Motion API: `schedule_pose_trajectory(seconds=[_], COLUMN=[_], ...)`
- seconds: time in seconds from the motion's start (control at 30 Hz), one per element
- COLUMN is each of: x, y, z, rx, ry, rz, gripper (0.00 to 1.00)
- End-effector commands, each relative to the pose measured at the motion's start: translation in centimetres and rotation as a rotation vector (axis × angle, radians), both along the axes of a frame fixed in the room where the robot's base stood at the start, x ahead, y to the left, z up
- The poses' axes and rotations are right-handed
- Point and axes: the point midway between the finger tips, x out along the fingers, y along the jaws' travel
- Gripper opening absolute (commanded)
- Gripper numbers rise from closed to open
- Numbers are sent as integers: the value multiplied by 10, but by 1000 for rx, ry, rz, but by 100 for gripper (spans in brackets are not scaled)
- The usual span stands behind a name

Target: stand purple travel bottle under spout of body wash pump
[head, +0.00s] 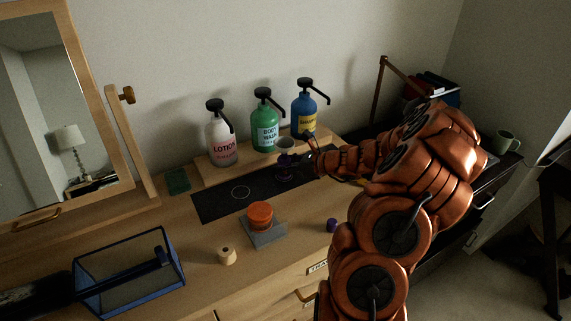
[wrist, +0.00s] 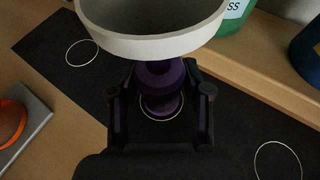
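The purple travel bottle (head: 287,160) is upright over the middle white circle of the black mat, in front of the green body wash pump (head: 265,130). Its base appears inside that circle in the wrist view (wrist: 162,104); exact floor contact is hard to tell. A pale grey funnel-like cup (head: 285,144) sits above the bottle, its rim (wrist: 150,47) covering the bottle's top in the wrist view. The body wash spout's alignment is partly hidden by the cup.
The lotion pump (head: 222,135) and blue pump (head: 304,110) flank the green one on a wooden ledge.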

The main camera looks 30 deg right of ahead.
Motion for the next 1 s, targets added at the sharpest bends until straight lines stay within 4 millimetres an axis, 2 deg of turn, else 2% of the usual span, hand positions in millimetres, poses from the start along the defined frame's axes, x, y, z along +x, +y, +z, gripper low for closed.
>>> schedule_pose_trajectory(seconds=[0.03, 0.13, 0.53, 0.67, 1.0], x=[0, 0, -1, -12, -56], y=[0, 0, -1, -7, -32], z=[0, 0, 4, 8, 28], rx=[0, 0, 0, 0, -3], ry=[0, 0, 0, -1, 0], rz=[0, 0, -1, -2, -4], gripper=[56, 66, 66, 66, 66])
